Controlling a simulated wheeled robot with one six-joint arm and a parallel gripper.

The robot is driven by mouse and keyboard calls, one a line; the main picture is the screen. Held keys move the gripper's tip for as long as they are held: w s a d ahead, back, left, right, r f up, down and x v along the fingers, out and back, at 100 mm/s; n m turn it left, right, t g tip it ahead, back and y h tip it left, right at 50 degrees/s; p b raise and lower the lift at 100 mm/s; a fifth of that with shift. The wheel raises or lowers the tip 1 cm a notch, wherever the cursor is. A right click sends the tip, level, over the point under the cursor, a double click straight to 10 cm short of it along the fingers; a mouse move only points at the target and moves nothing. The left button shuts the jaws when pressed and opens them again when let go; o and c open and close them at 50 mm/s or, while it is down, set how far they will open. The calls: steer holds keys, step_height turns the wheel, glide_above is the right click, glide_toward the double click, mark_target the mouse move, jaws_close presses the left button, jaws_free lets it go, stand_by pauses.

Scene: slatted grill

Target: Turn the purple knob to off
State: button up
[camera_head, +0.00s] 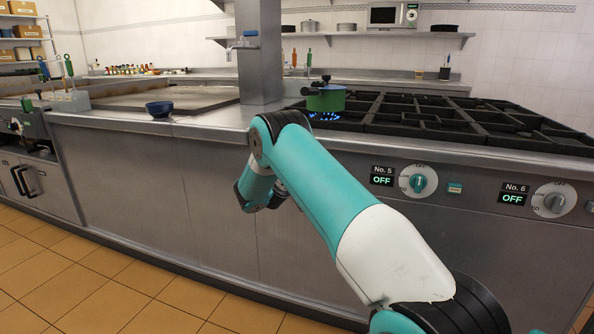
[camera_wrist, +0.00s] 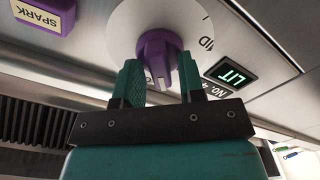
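The purple knob (camera_wrist: 157,48) sits on a white dial plate (camera_wrist: 122,32) at the top middle of the wrist view, which looks upside down. My gripper (camera_wrist: 158,75) is open, with one teal finger on each side of the knob's grip. Gaps show between fingers and knob. A display (camera_wrist: 231,71) beside the dial reads LIT, above a partly hidden "No. 4" label (camera_wrist: 217,91). In the head view, my arm hides the purple knob and my gripper. A green pot (camera_head: 326,99) stands on a burner with a blue flame (camera_head: 323,116).
A purple SPARK button (camera_wrist: 45,18) is beside the dial. To the right in the head view are the teal No. 5 knob (camera_head: 418,183) and grey No. 6 knob (camera_head: 555,203), both displays reading OFF.

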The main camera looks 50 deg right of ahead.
jaws_close()
steer(key=shift+f+b, duration=0.15)
steer(key=shift+b, duration=0.4)
steer(key=m+b, duration=0.7)
steer(key=b, duration=0.5)
steer(key=shift+s+m, duration=0.1)
steer(key=shift+m, duration=0.3)
steer(key=shift+r, duration=0.2)
steer(key=shift+o, duration=1.3)
jaws_free()
